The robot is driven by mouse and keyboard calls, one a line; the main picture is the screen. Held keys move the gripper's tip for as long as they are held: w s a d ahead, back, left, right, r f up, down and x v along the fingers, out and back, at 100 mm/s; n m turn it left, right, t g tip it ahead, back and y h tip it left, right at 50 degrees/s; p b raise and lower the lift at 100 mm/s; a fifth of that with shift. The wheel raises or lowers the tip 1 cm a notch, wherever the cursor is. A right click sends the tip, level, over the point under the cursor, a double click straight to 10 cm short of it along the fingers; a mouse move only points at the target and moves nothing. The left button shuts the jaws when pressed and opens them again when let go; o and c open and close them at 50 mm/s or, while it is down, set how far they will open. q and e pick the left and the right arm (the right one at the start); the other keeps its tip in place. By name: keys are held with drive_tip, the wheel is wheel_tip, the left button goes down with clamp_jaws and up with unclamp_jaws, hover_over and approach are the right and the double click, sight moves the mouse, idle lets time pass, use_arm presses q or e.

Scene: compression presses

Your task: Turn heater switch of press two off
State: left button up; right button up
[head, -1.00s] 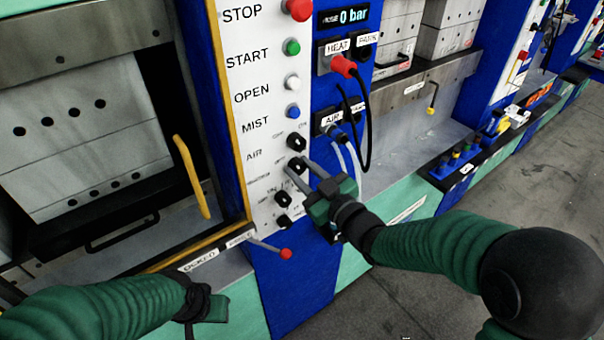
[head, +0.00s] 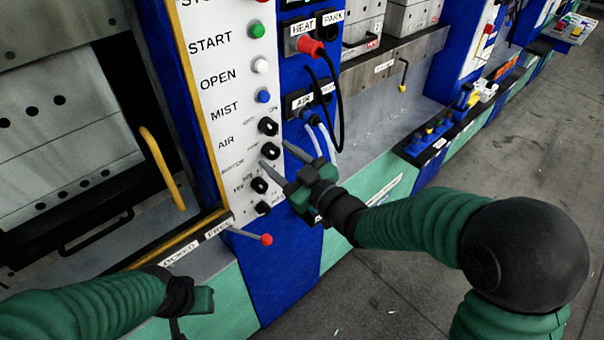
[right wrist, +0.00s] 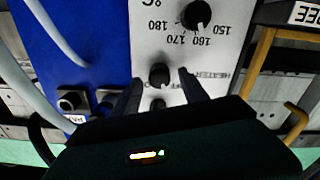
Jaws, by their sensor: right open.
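The heater switch (head: 270,150) is a small black rotary knob on the white control panel, just below the AIR knob. It also shows in the right wrist view, upside down, as a black knob (right wrist: 160,73) near the HEATER lettering. My right gripper (head: 274,152) is open, with its fingers pointing at the panel and one on each side of this knob. I cannot tell whether they touch it. The knob's exact setting is too small to read. My left gripper (head: 200,299) is at the lower left, away from the panel; its fingers are not clear.
The temperature dial (head: 260,185) sits below the heater switch, with another knob (head: 263,207) under it. A red-tipped lever (head: 266,239) sticks out below the panel. Cables hang from a red plug (head: 308,46) to the right. A yellow handle (head: 162,168) is on the left.

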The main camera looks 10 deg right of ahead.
drive_tip(key=b+v, duration=0.9)
drive_tip(key=v, duration=0.6)
drive_tip(key=shift+s, duration=0.2)
drive_tip(key=shift+d, duration=0.2)
